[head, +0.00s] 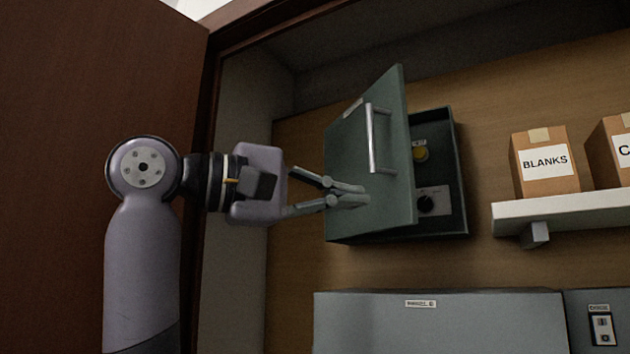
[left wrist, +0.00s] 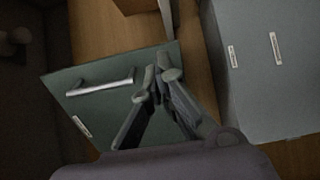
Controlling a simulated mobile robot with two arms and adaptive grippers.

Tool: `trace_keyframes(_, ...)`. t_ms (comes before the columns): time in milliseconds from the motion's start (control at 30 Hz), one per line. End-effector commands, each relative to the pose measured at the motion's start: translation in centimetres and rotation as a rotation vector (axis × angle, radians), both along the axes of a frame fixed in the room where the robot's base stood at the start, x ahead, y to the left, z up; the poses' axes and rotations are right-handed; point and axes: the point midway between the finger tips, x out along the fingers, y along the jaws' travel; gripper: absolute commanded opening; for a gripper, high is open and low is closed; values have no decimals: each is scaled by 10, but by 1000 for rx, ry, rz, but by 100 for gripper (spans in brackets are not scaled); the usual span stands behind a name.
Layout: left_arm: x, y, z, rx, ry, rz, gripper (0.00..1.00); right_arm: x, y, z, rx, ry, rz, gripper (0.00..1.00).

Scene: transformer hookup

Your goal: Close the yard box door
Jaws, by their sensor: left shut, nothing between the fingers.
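The yard box door (head: 350,155) is a grey-green panel standing partly open, hinged on the left of the dark box (head: 455,190) on the back wall. A silver bar handle (head: 372,138) is on its outer face. Inside the box a yellow button and a black knob show past the door's edge. My left gripper (head: 362,195) is shut and empty, its fingertips in front of the door's outer face, below the handle. In the left wrist view the door (left wrist: 110,100) and handle (left wrist: 100,86) lie beyond the fingers (left wrist: 160,82). Contact with the door cannot be told. My right gripper is out of view.
A grey cabinet (head: 440,325) stands below the box, with a switch unit (head: 602,328) at its right. A shelf (head: 560,213) at the right holds cardboard boxes, one marked BLANKS (head: 545,163). A brown door panel (head: 70,90) stands at the left.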

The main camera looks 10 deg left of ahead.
Motion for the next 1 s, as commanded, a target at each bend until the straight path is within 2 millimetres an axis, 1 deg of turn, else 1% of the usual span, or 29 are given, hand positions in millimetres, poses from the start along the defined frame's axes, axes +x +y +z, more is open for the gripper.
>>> trace_keyframes(33, 7, -11, 3, 2, 5, -2, 0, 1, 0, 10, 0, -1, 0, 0)
trace_keyframes(200, 27, -37, 4, 1, 3, -1, 0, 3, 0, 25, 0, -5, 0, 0)
trace_keyframes(300, 35, -49, 3, 0, 3, 0, 0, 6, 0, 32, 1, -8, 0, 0)
trace_keyframes(400, 41, -57, 2, 0, 2, 0, 0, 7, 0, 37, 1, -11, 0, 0)
trace_keyframes(567, 44, -62, 0, 0, 0, 1, 0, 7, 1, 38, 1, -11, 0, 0)
trace_keyframes(1000, 44, -62, -1, 0, -1, 13, 0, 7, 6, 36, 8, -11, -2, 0)
